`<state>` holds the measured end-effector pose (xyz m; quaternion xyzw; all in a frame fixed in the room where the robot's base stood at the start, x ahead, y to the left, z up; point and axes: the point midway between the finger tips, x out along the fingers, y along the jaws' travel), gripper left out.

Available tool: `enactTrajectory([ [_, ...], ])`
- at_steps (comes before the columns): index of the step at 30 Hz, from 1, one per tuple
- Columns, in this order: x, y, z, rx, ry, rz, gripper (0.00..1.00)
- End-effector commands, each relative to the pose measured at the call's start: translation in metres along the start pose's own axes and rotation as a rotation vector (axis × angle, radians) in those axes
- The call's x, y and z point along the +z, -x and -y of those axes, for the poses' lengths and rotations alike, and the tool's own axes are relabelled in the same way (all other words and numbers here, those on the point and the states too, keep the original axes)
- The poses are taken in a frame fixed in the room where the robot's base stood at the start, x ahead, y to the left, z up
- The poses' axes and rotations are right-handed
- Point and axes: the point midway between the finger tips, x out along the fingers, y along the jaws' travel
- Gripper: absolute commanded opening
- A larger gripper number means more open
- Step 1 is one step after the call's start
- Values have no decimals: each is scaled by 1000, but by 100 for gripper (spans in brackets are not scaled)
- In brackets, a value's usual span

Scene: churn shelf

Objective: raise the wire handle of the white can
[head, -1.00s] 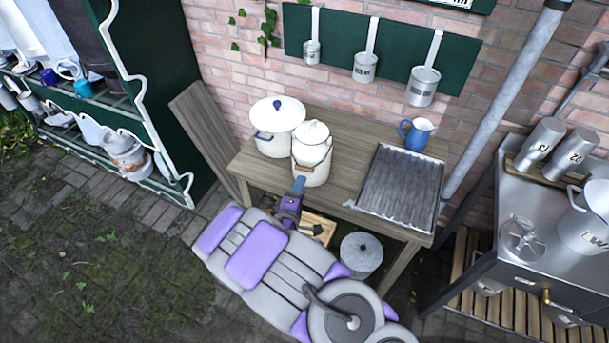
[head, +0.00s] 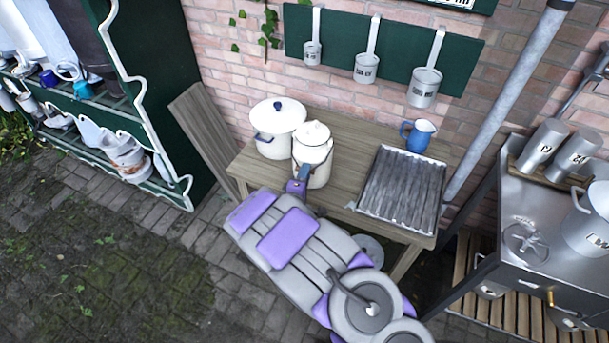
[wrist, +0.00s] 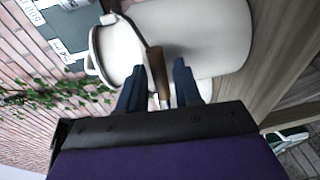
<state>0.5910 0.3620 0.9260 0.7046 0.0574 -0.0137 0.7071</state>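The white can (head: 314,148) stands upright on the wooden table (head: 348,153), with its pale lid on. My gripper (head: 304,172) is at the can's near side in the head view and hides part of it. In the wrist view, the can (wrist: 205,35) lies beyond my fingers. The brown grip of its wire handle (wrist: 157,72) is between the two open fingers of my gripper (wrist: 162,67), closer to the left one. A gap shows on the right side of the grip. How high the handle stands is hard to tell in the head view.
A wide white pot (head: 276,138) with a blue knob stands close left of the can. A ridged metal tray (head: 402,190) and a blue jug (head: 418,135) are to the right. A brick wall with hanging ladles rises behind. Some tabletop between can and tray is clear.

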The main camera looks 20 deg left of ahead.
Motion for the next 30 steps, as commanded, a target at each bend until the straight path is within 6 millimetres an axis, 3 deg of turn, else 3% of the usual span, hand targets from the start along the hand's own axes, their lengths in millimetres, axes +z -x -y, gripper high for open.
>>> enactTrajectory([
  [10, 2, 0, 0, -2, -2, -1, 0],
  [30, 4, 1, -2, -26, -1, 3, 0],
])
